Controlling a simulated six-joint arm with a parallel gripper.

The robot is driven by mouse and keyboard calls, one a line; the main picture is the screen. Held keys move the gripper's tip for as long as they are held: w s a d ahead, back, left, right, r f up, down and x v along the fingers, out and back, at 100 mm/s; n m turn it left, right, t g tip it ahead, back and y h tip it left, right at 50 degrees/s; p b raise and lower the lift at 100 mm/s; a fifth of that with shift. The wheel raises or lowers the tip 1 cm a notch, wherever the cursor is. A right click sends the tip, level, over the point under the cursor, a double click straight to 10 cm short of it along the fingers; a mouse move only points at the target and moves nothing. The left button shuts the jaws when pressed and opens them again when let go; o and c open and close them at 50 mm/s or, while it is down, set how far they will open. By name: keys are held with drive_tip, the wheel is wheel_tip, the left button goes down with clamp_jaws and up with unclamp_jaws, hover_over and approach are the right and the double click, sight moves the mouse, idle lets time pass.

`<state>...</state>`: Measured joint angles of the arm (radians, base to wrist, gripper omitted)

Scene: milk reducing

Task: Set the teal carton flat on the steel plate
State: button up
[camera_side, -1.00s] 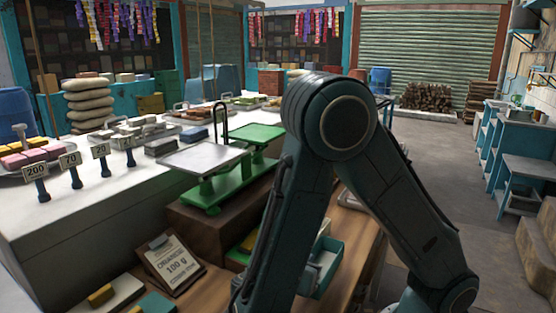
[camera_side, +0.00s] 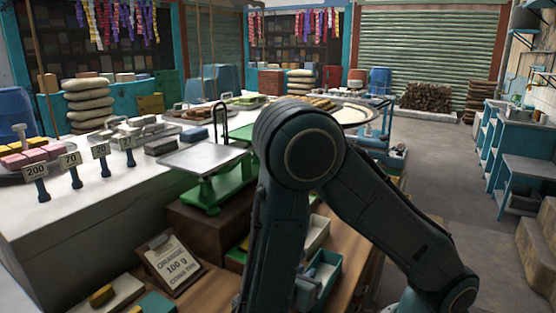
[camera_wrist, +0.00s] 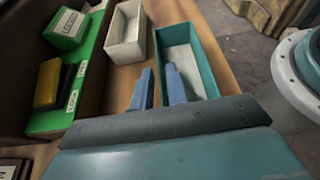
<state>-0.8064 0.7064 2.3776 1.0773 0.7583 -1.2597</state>
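The teal carton appears to be the open-topped teal box with a pale inside, right of centre in the wrist view (camera_wrist: 205,45); it also shows in the side view (camera_side: 331,279), partly behind my arm. My gripper (camera_wrist: 159,72) has its two blue fingers apart at the box's near left side. One finger is over the inside and the other is outside the left wall. I cannot tell whether they touch it. The steel plate (camera_side: 200,157) is the empty left pan of a green balance scale (camera_side: 222,185). My arm hides much of the scale's right side.
A white open box (camera_wrist: 126,35) stands left of the teal one. Farther left, a green tray (camera_wrist: 80,85) holds a green block (camera_wrist: 68,28) and a yellow block (camera_wrist: 47,82). In the side view, a card stand (camera_side: 170,265) is in front of the scale.

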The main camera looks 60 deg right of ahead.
drive_tip(key=shift+o, duration=0.4)
drive_tip(key=shift+r, duration=0.2)
drive_tip(key=v, duration=1.2)
drive_tip(key=shift+f, duration=0.1)
idle(0.3)
drive_tip(key=shift+w+d+r+m+y, duration=0.2)
drive_tip(key=shift+d+r+m+y, duration=0.05)
drive_tip(key=shift+d+m+y, duration=0.1)
drive_tip(key=s+d+r+m+t+y, duration=0.2)
drive_tip(key=d+r+m+y, duration=0.75)
drive_tip(key=d+m, duration=0.2)
drive_tip(key=s+a+r+m+t+y, duration=0.1)
drive_tip(key=s+r+m+t+y, duration=0.2)
drive_tip(key=s+m, duration=0.2)
drive_tip(key=shift+s+a+m+t, duration=0.2)
drive_tip(key=shift+s+m+t, duration=0.1)
drive_tip(key=shift+m, duration=0.1)
